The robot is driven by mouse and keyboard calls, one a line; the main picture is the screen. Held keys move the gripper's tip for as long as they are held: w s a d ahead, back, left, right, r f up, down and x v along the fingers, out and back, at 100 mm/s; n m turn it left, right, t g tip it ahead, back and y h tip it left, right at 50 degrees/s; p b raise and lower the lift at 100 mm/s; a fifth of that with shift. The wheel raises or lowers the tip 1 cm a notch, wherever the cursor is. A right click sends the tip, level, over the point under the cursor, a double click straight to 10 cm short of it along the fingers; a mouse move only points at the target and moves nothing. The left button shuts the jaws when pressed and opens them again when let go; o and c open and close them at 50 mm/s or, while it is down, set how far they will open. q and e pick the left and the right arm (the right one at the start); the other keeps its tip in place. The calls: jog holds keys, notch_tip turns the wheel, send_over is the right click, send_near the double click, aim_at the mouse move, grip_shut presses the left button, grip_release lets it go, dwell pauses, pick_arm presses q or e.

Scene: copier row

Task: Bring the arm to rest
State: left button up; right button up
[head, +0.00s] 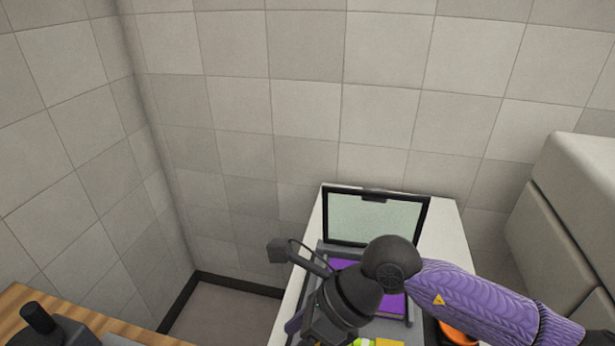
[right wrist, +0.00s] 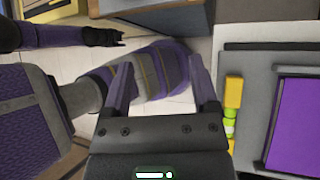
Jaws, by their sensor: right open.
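My right arm comes in from the lower right of the head view, with its dark wrist over the front left of a copier-like machine (head: 455,235). My right gripper (right wrist: 160,72) is open in the right wrist view, with nothing between its fingers. The floor and my own purple base show behind them. In the head view the wrist hides most of this gripper. A purple and black arm at the upper left of the right wrist view ends in a dark tip, which looks like my left gripper (right wrist: 112,38); its jaws are too small to read.
The machine's lid (head: 375,218) stands raised, with a purple panel (right wrist: 300,125) below it. Yellow and green pieces (right wrist: 231,110) lie beside the panel. An orange item (head: 458,331) is partly behind my arm. A grey cabinet (head: 570,215) stands right; a wooden top (head: 90,325) lies lower left.

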jog(key=s+a+r+m+y, duration=0.3)
jog(key=a+r+y, duration=0.3)
jog(key=w+d+r+m+t+y, duration=0.3)
jog(key=w+r+m+t+y, duration=0.2)
jog(key=r+m+t, duration=0.7)
jog(key=w+d+f+m+t+h, duration=0.1)
jog(key=d+f+m+t+h, duration=0.1)
jog(key=d+f+m+h, duration=0.9)
jog(key=w+d+f+m+t+h, duration=0.25)
jog(key=f+m+h, duration=0.45)
jog(key=m, duration=1)
jog(key=s+d+f+m+g+h, duration=0.1)
jog(key=s+d+f+m+g, duration=0.15)
jog(key=s+f+g, duration=0.55)
jog(key=s+d+f+m+g, duration=0.25)
jog(key=s+f+g, duration=0.2)
jog(key=s, duration=0.65)
jog(key=s+f+g, duration=0.1)
jog(key=s+f, duration=0.1)
jog(key=f, duration=0.7)
jog(key=s+f, duration=0.2)
jog(key=f, duration=0.7)
jog(key=s+d+f+g, duration=0.1)
jog(key=s+d+f, duration=0.3)
jog(key=s+f, duration=0.5)
jog(key=s, duration=0.4)
jog(key=shift+s+f+g+h, duration=0.15)
jog(key=shift+f+g+h, duration=0.15)
jog(key=shift+f+h, duration=0.1)
